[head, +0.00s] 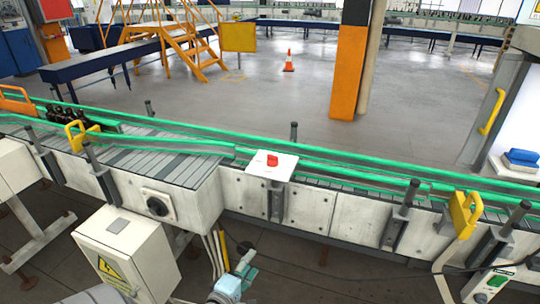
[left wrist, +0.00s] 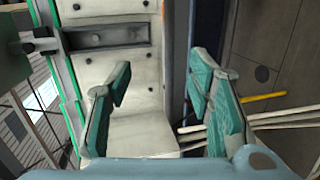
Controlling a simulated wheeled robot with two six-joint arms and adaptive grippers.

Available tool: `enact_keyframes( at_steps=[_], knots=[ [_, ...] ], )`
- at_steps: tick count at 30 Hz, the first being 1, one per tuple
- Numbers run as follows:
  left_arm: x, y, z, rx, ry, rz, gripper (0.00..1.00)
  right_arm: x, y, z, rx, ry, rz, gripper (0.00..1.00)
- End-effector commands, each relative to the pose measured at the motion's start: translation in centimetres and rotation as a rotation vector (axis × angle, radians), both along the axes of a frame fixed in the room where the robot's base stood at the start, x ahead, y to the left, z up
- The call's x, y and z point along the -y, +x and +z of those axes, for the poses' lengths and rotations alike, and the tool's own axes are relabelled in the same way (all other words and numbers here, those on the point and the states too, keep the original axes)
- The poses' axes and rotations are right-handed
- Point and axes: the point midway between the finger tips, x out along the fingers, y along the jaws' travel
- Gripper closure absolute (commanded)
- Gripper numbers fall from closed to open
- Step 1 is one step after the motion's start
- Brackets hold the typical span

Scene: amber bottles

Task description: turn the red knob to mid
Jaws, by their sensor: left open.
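The red knob (head: 272,160) sits on top of a small white box (head: 261,172) at the conveyor's near edge, in the middle of the head view. It is small there, and I cannot tell its exact setting. My left gripper (head: 244,266) shows at the bottom of the head view, below and in front of the box, apart from the knob. In the left wrist view its two teal fingers (left wrist: 160,72) stand wide apart with nothing between them. They face the conveyor's pale side panels. The knob does not show in that view. My right gripper is not in view.
The conveyor with green rails (head: 350,160) runs across the head view. A black rotary switch (head: 157,205) is on its side, left of the knob. A grey electrical cabinet (head: 127,250) stands at lower left. Yellow handles (head: 464,214) and upright posts (head: 400,213) stick out along the edge.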

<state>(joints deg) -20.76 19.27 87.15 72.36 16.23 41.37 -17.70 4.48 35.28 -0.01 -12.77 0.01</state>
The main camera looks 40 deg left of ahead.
Motion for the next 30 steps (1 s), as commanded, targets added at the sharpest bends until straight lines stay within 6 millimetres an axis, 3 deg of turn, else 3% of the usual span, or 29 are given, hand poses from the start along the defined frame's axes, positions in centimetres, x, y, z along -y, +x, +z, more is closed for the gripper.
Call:
enact_keyframes(
  at_steps=[1,3,6,7,10,14,24,30],
  knots=[
    [-0.8,1.5,9.0,0.197,-0.244,0.079,0.53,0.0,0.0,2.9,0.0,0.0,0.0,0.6],
    [-1.5,2.2,18.2,0.437,-0.67,0.166,0.53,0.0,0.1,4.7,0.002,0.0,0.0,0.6],
    [-0.8,2.1,25.2,0.591,-1.15,0.217,0.53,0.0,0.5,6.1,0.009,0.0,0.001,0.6],
    [-0.5,2.0,26.2,0.608,-1.248,0.226,0.53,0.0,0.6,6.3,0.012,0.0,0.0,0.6],
    [0.2,2.1,27.7,0.624,-1.427,0.243,0.53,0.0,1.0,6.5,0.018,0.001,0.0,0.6],
    [-0.3,3.8,27.6,0.626,-1.455,0.248,0.53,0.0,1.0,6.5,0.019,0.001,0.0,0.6],
    [-3.0,11.6,27.5,0.625,-1.452,0.247,0.53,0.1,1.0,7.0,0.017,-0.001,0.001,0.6],
    [-4.0,14.6,27.4,0.623,-1.451,0.248,0.53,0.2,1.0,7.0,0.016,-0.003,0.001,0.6]
  ],
)
